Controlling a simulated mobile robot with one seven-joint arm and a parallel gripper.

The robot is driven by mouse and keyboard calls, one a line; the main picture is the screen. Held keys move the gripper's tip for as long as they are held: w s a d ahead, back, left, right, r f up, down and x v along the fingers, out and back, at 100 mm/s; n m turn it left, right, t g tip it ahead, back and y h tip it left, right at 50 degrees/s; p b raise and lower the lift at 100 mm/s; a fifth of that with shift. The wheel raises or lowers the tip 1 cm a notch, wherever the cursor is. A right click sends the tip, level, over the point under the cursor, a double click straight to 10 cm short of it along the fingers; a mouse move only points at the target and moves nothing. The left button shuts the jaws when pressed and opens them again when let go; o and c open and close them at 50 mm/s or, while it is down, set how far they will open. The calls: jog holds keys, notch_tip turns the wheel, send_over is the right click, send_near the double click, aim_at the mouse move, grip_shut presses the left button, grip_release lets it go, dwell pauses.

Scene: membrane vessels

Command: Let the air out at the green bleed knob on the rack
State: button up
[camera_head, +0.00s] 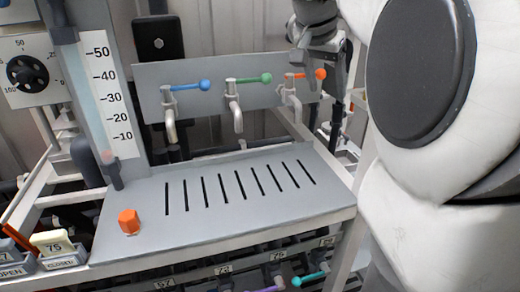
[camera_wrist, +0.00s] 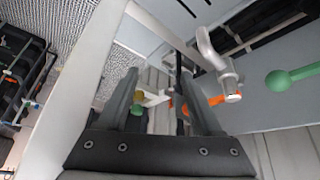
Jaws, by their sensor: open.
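A small green knob (camera_wrist: 137,108) shows in the wrist view, partly behind the left finger of my gripper, with a yellowish piece just above it. It looks farther off than the fingertips; I cannot tell its mount. My gripper (camera_wrist: 157,85) is open with nothing between its fingers. In the head view my gripper (camera_head: 325,105) points down at the right end of the tap panel, beside the orange-handled tap. A green-balled tap handle (camera_head: 250,80) is on that panel, and its ball (camera_wrist: 279,79) is at right in the wrist view. The small green knob is not discernible in the head view.
The grey panel (camera_head: 150,88) also holds a blue-handled tap (camera_head: 190,86) and an orange-handled tap (camera_head: 305,75), close to my gripper. Below is a slotted grey tray (camera_head: 140,195) with an orange knob (camera_head: 129,221). A scaled column (camera_head: 112,90) stands left. White frame bars border my gripper.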

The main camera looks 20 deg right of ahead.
jog(key=s+a+f+n+t+y+b, duration=0.1)
jog(key=s+a+f+n+y+b, duration=0.2)
jog(key=s+a+f+n, duration=0.3)
jog(key=shift+s+a+f+t+y+b, duration=0.35)
jog(key=shift+a+f+b, duration=0.4)
jog(key=shift+a+f, duration=1.8)
jog(key=shift+a+r, duration=0.1)
